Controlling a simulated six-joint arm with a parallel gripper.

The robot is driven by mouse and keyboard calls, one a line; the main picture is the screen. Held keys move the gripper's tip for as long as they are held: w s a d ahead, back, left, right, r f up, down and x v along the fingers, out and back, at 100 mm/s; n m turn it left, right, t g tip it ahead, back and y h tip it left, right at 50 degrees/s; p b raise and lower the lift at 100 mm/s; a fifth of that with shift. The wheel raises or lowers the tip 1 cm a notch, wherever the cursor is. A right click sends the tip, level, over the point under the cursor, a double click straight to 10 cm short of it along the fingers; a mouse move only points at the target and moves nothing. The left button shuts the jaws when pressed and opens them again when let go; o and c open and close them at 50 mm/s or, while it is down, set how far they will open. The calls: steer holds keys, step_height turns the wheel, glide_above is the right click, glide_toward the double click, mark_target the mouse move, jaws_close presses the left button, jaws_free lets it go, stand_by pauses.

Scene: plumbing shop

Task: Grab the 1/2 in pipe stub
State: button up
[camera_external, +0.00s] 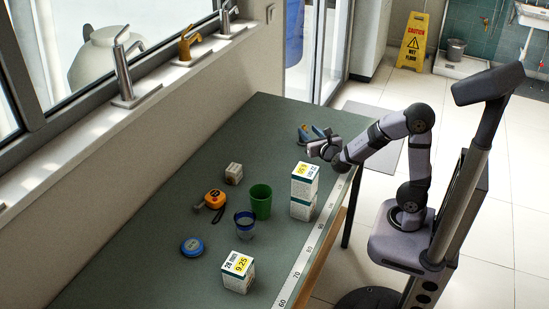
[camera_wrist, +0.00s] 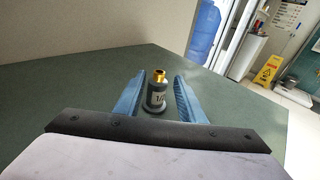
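The pipe stub (camera_wrist: 157,90) shows in the wrist view as a short upright piece with a brass-coloured top and a dark grey lower body. The fingers are apart and hold nothing. In the external view my gripper (camera_external: 313,133) is low over the far right part of the table; I cannot make out the stub there.
Two stacked white boxes (camera_external: 303,190) stand near my gripper on its near side. The table's far left is clear.

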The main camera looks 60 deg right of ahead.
mark_target(305, 127)
steer(key=shift+x, duration=2.45)
steer(key=shift+r, duration=0.15)
jaws_close()
